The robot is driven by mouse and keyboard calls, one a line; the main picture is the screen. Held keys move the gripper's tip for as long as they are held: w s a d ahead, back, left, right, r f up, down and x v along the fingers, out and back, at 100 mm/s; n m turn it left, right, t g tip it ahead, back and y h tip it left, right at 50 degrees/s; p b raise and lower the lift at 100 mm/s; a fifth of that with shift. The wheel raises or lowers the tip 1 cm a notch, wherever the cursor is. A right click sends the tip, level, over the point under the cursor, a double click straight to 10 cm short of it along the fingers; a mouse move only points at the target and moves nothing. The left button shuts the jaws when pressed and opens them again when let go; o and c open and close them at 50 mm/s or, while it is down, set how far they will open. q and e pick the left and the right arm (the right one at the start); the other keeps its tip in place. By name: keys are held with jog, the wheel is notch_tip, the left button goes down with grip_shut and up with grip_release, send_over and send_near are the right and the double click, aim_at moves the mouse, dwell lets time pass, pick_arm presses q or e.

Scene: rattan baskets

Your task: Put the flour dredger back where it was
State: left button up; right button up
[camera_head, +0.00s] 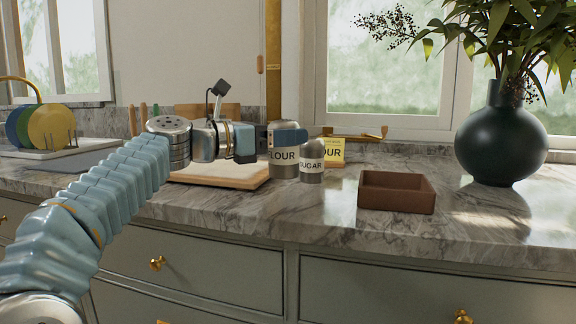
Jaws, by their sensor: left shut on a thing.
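My right gripper is not in view.
A wooden-edged board (235,182) lies left of the dredger. A brown open tray (397,205) sits to the right, with a dark vase (501,140) of leaves beyond it. A rack of coloured plates (50,126) is at far left. The marble counter (325,214) is clear in front.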

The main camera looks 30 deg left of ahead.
aim_at(288, 159)
pick_arm(q)
jog(key=f, duration=0.1)
jog(key=w+f+b, duration=0.1)
jog(key=f, duration=0.1)
jog(key=f+b, duration=0.1)
jog(key=shift+w+f, duration=0.4)
jog(key=shift+f, duration=0.1)
jog(key=shift+f, duration=0.15)
jog(key=o, duration=1.1)
jog(key=shift+o, duration=0.2)
jog(key=v, duration=1.2)
jog(key=shift+b, duration=0.35)
